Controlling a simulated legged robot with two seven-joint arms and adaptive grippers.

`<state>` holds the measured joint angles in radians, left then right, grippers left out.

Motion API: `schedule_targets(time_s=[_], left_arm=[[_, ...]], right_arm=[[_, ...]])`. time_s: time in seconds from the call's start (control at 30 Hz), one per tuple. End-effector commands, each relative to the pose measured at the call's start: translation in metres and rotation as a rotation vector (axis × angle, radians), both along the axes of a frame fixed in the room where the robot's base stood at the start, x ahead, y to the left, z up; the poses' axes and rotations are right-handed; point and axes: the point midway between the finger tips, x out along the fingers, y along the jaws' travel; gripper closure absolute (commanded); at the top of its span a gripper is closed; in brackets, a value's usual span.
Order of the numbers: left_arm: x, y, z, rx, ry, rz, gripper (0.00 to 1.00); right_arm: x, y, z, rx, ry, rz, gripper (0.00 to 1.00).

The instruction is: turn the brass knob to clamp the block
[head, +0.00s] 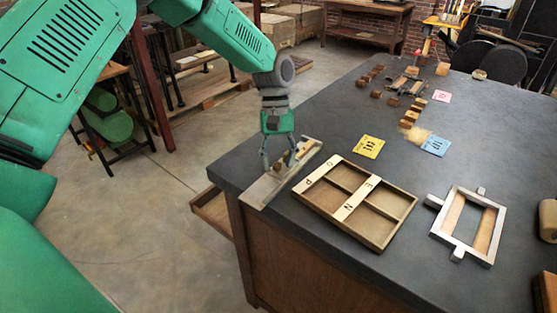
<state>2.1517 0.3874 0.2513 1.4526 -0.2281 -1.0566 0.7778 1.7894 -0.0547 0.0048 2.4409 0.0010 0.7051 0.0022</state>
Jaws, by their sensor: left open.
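My left gripper (277,163) points down over the near left corner of the dark table, with its two fingers apart. Below and beside it lies a flat metal plate (262,190) with a raised rail. A wooden block (305,149) lies on the plate, just right of the fingers and partly hidden by them. I cannot make out a brass knob; it may be too small or behind the fingers. Whether the fingers touch anything is unclear. My right gripper is not in view.
A wooden tray (378,236) with lettered compartments lies right of the plate. A metal frame (493,232) lies farther right. A yellow card (369,147), a blue card (436,145) and several small wooden blocks sit farther back. The table's left edge is close to my gripper.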

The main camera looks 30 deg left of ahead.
Motion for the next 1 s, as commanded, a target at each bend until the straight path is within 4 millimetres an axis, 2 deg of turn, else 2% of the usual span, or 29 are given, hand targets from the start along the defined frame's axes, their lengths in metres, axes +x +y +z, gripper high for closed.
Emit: schedule_targets(time_s=[0.13, 0.17, 0.2, 0.27, 0.3, 0.67, 1.0], left_arm=[[-0.001, 0.003, 0.001, -0.004, -0.002, 0.001, 0.60], [-0.001, 0.003, 0.001, -0.004, -0.003, 0.001, 0.63], [-0.002, 0.003, 0.001, -0.004, -0.003, 0.001, 0.77], [-0.001, 0.004, 0.001, -0.005, -0.003, 0.001, 0.99], [-0.001, 0.004, 0.001, -0.005, -0.003, 0.001, 1.00], [0.000, 0.004, 0.001, -0.001, -0.002, -0.015, 1.00], [0.001, 0.002, 0.002, -0.002, 0.000, -0.193, 1.00]], right_arm=[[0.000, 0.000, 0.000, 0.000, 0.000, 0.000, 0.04], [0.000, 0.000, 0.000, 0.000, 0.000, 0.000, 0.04], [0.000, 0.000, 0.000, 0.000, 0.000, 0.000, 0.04], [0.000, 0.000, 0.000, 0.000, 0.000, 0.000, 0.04], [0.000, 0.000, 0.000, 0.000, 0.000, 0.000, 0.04], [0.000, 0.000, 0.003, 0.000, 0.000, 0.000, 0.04], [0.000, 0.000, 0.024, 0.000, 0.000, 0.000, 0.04]])
